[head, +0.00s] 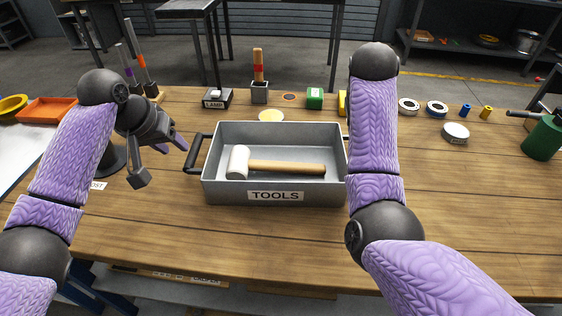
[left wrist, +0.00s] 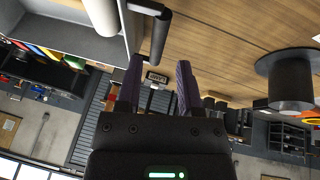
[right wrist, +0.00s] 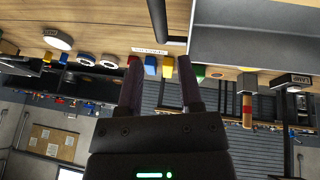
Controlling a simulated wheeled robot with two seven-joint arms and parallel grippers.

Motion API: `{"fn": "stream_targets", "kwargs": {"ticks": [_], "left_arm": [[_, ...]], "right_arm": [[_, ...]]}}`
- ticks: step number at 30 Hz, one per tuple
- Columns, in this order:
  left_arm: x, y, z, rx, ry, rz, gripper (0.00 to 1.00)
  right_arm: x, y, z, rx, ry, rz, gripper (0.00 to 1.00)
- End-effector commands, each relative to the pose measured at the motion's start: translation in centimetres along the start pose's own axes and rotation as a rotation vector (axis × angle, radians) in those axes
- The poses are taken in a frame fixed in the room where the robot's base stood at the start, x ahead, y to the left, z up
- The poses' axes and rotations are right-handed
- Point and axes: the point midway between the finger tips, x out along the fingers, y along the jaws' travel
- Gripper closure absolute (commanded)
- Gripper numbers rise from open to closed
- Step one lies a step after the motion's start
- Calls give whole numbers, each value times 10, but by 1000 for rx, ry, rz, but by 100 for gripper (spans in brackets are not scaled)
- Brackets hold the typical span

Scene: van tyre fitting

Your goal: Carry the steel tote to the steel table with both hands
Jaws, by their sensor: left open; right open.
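The grey steel tote (head: 225,192), labelled TOOLS, stands on the wooden bench. A mallet (head: 285,167) with a white head and wooden handle lies inside it. My left gripper (head: 162,158) is open and empty, left of the tote's black left handle (head: 191,155). That handle shows just ahead of the fingertips in the left wrist view (left wrist: 158,38). My right gripper (right wrist: 160,78) is open; the right handle (right wrist: 158,18) lies ahead of its fingers. In the head view my right arm hides that gripper and handle. I cannot tell which surface is the steel table.
The wooden bench (head: 450,220) is clear in front of the tote. Behind it stand a LAMP box (head: 217,98), a green box (head: 314,98) and several small items. Tape rolls (head: 437,108) lie right, an orange tray (head: 46,110) left. A dark-topped table (head: 187,9) stands farther back.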

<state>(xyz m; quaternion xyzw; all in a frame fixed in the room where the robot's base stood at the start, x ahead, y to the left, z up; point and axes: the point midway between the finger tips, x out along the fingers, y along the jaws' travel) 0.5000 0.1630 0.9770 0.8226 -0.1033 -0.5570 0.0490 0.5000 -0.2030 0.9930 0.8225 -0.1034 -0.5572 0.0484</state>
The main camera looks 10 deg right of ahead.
Motion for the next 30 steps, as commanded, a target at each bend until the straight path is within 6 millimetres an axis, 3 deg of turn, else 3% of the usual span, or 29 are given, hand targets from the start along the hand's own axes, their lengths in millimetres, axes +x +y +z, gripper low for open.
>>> {"fn": "stream_targets", "kwargs": {"ticks": [5, 19, 30], "left_arm": [[6, 1, 0, 1, -2, 1, 54], [86, 1, 0, -2, -3, 2, 54], [100, 0, 0, 1, -1, -1, 54]], "right_arm": [[6, 0, 0, 0, -1, 1, 54], [86, 1, 0, 0, -2, 2, 54], [99, 0, 0, 1, 1, 0, 54]]}}
